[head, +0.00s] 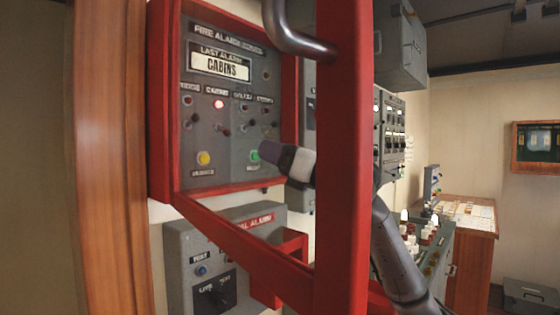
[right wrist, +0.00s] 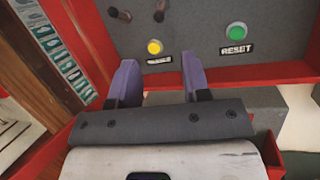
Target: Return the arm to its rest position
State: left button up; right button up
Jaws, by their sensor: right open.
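My right arm comes from the lower right in the head view and passes behind the red open door (head: 345,120) of the fire alarm panel (head: 222,62). My right gripper (head: 268,151) is in front of the panel's lower right, beside the green reset button (head: 255,156). In the right wrist view its two fingers (right wrist: 160,76) are apart with nothing between them. They point toward the panel below the yellow button (right wrist: 154,47), with the green button (right wrist: 236,31) to their right. A red lamp (head: 219,104) is lit under the "CABINS" display. My left gripper is not in view.
The door's handle (head: 300,42) and lower red bar (head: 240,238) lie close around my right arm. A grey alarm box (head: 225,270) is below the panel. A console (head: 432,245) and a wooden-sided desk (head: 470,225) stand to the right.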

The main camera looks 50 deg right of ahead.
jog(key=shift+s+f, duration=0.1)
jog(key=shift+s, duration=0.35)
dwell(0.4)
